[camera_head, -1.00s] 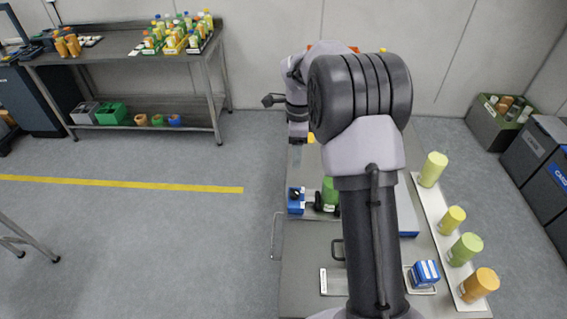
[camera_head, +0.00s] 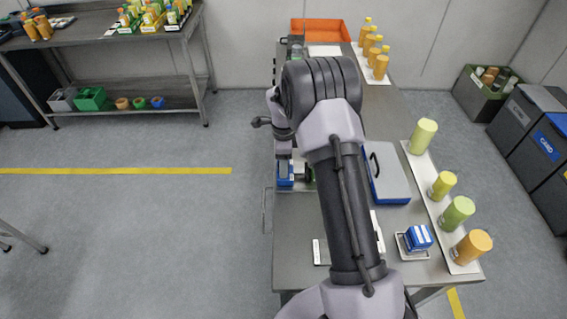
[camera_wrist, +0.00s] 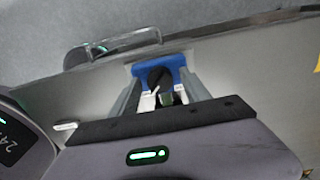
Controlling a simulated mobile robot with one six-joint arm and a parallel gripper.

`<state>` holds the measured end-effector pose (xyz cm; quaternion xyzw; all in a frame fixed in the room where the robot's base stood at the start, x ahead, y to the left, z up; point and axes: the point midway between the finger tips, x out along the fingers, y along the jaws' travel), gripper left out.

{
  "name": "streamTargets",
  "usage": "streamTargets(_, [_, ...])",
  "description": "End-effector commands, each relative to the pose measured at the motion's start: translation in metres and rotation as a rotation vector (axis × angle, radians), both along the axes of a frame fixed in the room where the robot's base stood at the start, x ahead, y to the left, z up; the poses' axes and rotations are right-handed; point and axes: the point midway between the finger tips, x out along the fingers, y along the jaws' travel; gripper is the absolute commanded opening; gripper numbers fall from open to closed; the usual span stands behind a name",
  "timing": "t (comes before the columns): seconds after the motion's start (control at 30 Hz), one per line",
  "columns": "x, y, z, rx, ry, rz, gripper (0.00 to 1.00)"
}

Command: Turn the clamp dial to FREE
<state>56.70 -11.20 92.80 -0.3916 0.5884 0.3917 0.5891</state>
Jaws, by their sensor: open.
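The blue clamp block (camera_head: 285,182) sits at the left edge of the bench, partly hidden below my gripper (camera_head: 284,168). In the wrist view the blue block (camera_wrist: 177,61) carries a black dial knob (camera_wrist: 157,76). The knob lies between the two grey fingers of my gripper (camera_wrist: 161,82) in the picture. The fingers are apart and hold nothing. I cannot tell how far they are above the knob or whether they touch it. The dial's markings are too small to read.
A blue-grey case (camera_head: 389,175) lies right of my arm. A white strip (camera_head: 452,235) holds several green and orange cylinders. A small tray (camera_head: 416,252) holds a blue item. An orange tray (camera_head: 320,33) and orange bottles stand at the far end. Open floor lies left.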

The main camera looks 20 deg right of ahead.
Motion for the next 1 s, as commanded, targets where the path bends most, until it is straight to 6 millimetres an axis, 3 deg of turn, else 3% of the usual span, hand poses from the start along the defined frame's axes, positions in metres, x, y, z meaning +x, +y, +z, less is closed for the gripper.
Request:
streamTargets(0.1, [0.0, 0.0, 0.0005, 0.0, 0.0, 0.0, 0.53])
streamTargets(0.3, [0.0, 0.0, 0.0006, 0.0, 0.0, 0.001, 0.14])
streamTargets(0.4, [0.0, 0.0, 0.0006, 0.0, 0.0, 0.001, 0.0])
streamTargets(0.77, [0.0001, -0.0001, 0.0005, -0.001, 0.0, 0.069, 0.0])
streamTargets(1.0, [0.0002, -0.0004, 0.0005, -0.001, 0.0, 0.249, 0.0])
